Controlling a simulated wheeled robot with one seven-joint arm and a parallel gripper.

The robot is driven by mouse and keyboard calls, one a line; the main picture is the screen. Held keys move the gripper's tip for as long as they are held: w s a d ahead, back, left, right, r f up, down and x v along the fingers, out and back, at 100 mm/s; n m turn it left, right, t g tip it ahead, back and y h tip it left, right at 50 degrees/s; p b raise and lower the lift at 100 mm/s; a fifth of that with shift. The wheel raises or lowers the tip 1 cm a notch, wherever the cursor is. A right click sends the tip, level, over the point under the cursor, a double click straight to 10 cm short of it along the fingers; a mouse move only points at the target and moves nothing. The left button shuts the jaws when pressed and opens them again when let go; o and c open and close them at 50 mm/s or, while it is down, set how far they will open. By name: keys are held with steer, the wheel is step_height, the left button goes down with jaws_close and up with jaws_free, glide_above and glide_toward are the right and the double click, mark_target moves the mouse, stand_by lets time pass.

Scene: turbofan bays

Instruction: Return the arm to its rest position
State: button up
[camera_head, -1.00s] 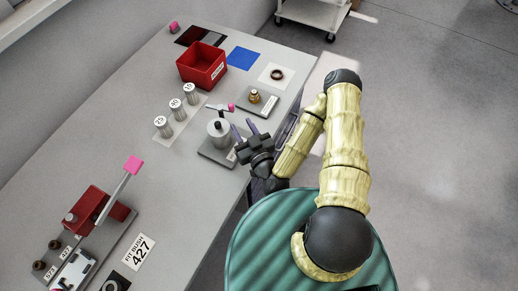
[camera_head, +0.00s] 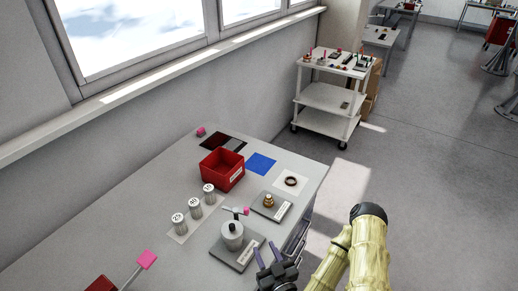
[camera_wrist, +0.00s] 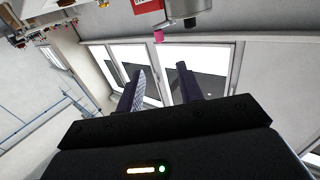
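My gripper (camera_head: 271,258) is at the lower middle of the head view, beside the right edge of the bench (camera_head: 150,190). My yellow-sleeved arm runs to the right of it. In the wrist view my gripper (camera_wrist: 160,82) has its two dark fingers clearly apart, with nothing between them. Beyond the fingers the wrist view shows windows and wall. The gripper appears close to the grey plate with a metal cylinder (camera_head: 232,236), but I see no grip on it.
On the bench stand a red bin (camera_head: 222,170), several numbered metal cylinders (camera_head: 194,208), a brass fitting on a plate (camera_head: 269,201), a ring on a white card (camera_head: 291,181) and a blue mat (camera_head: 261,163). A white cart (camera_head: 328,100) stands behind. The floor right of the bench is clear.

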steer(key=w+d+r+n+g+h+b, duration=0.1)
steer(key=w+d+r+n+g+h, duration=0.25)
steer(key=d+g, duration=0.7)
steer(key=s+r+m+g+h, duration=0.2)
steer(key=s+r+m+g, duration=0.2)
steer(key=r, duration=0.9)
steer(key=s+d+m, duration=0.1)
steer(key=s+m, duration=0.2)
steer(key=s, duration=0.2)
steer(key=shift+s+r+h, duration=0.2)
steer(key=shift+s+h, duration=0.1)
steer(key=shift+h, duration=0.05)
